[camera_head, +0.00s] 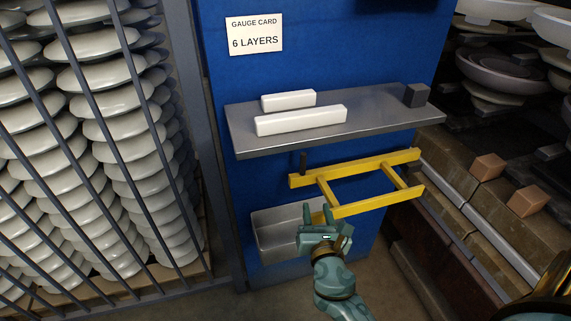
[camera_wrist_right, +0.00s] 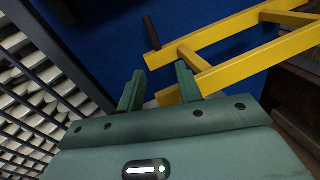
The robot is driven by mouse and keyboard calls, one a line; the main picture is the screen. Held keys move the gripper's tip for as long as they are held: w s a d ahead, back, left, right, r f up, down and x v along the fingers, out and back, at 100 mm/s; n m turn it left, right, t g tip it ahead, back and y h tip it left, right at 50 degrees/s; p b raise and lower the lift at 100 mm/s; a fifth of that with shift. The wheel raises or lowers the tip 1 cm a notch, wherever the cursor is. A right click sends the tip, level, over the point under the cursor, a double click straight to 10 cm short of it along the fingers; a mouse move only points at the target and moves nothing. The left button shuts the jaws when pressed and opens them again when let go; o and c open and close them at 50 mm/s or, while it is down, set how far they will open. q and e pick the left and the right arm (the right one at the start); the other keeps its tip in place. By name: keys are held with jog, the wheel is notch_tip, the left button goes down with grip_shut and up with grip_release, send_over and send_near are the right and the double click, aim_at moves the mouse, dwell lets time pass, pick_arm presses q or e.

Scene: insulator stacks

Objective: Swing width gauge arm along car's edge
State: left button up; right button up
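The yellow width gauge arm (camera_head: 375,203) is a ladder-like frame on the front of the blue post (camera_head: 345,45), below the grey shelf, reaching right toward the car. My right gripper (camera_head: 320,217) is just below and left of the near bar's left end, fingers pointing up. In the right wrist view its fingers (camera_wrist_right: 158,85) are apart, and the end of the yellow near bar (camera_wrist_right: 235,68) shows between and behind them. I cannot tell whether they touch it. The car's brick edge (camera_head: 443,215) runs down the right side. My left gripper is not in view.
The grey shelf (camera_head: 375,123) above holds two white bars (camera_head: 300,120) and a dark block (camera_head: 416,95). A metal tray (camera_head: 270,235) sits behind my gripper. A barred cage (camera_head: 180,150) with white insulator stacks is at left. Brown blocks (camera_head: 488,167) lie on the car.

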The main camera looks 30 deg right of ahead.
aim_at(303, 164)
jog(key=shift+w+a+r+n+t, duration=0.1)
jog(key=shift+w+r+n+t, duration=0.2)
jog(key=shift+w+r+n, duration=0.6)
jog(key=b+x, duration=0.2)
jog(key=x, duration=1.3)
jog(key=shift+w+f, duration=0.15)
jog(key=shift+w, duration=0.2)
grip_shut()
